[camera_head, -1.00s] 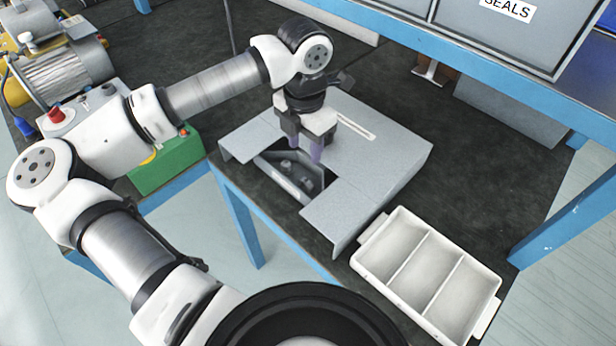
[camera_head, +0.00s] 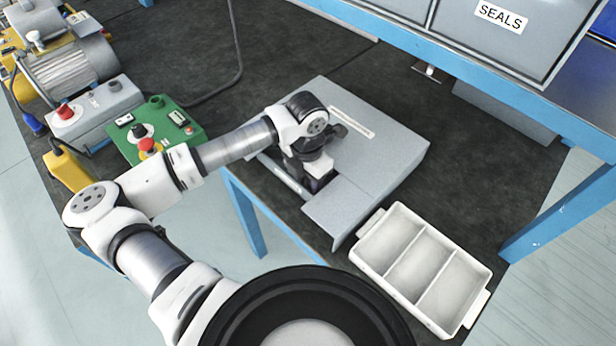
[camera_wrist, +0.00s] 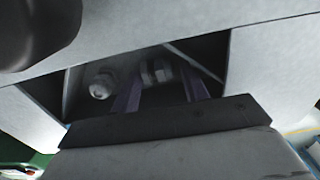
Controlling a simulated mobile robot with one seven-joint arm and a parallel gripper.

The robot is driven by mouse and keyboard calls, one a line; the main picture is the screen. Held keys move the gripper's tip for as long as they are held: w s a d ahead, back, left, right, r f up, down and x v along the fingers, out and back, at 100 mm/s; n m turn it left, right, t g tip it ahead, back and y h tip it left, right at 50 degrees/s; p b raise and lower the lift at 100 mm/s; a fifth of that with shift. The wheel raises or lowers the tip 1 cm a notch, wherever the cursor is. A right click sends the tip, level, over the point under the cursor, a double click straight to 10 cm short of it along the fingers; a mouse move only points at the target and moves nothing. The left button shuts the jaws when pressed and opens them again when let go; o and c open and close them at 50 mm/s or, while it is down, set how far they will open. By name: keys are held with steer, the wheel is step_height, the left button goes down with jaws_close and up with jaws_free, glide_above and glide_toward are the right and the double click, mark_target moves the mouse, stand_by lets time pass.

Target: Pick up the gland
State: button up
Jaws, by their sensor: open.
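My gripper (camera_head: 318,184) reaches down into the notch in the grey sheet-metal cover (camera_head: 385,140). In the wrist view its two purple fingers (camera_wrist: 161,88) are apart, inside the dark opening. A metallic fitting that looks like the gland (camera_wrist: 155,72) shows between the fingers, on the far side; I cannot tell whether they touch it. A second pale, rounded fitting (camera_wrist: 101,86) is just left of the left finger. In the head view my arm hides both fittings.
The cover's edges surround the opening closely. A white three-compartment tray (camera_head: 420,268), empty, stands to the right of the cover. A green control box (camera_head: 165,128) and a motor (camera_head: 70,70) are at the left. A blue-framed shelf (camera_head: 480,75) overhangs the back right.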

mark_target(307, 181)
steer(key=c, duration=0.8)
steer(key=shift+o, duration=0.2)
steer(key=shift+r, duration=0.15)
step_height(307, 181, up, 20)
steer(key=b, duration=0.4)
